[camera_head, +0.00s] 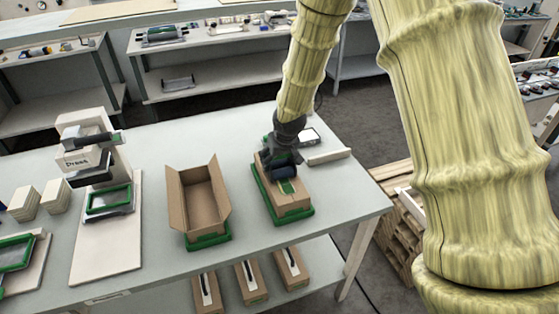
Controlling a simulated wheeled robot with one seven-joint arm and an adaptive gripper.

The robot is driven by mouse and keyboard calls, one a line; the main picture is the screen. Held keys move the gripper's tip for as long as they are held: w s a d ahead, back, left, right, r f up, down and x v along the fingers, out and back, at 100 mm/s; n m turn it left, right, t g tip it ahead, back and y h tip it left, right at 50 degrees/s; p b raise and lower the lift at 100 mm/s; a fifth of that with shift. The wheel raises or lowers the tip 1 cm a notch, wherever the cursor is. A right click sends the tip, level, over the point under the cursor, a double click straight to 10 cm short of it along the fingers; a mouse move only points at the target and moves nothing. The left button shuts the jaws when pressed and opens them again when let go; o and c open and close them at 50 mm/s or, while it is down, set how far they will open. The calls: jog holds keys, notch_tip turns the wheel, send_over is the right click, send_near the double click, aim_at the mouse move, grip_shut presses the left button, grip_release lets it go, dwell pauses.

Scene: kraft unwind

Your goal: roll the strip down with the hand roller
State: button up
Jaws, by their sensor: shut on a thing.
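A closed brown carton (293,204) sits in a green holder (277,219) on the right part of the table. A green strip (287,187) shows on its top face. My gripper (284,150) is over the far half of this carton, pointing down, and is shut on the hand roller. The dark blue drum of the hand roller (284,173) is at the carton top, just behind the visible strip; whether it presses on the strip I cannot tell. The roller's handle and the strip's far end are hidden by my gripper and the drum.
An open empty carton (198,200) stands to the left in another green holder (208,241). A press (88,150) is further left. Several cartons (250,279) are on the lower shelf.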

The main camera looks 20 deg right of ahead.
jog(key=shift+w, duration=0.85)
jog(key=shift+w+p, duration=0.15)
jog(key=shift+p, duration=0.15)
jog(key=shift+w, duration=0.6)
jog(key=shift+w+p, duration=0.35)
jog(key=shift+w, duration=0.4)
notch_tip(320, 180, up, 7)
jog(key=p, duration=0.4)
dwell(0.4)
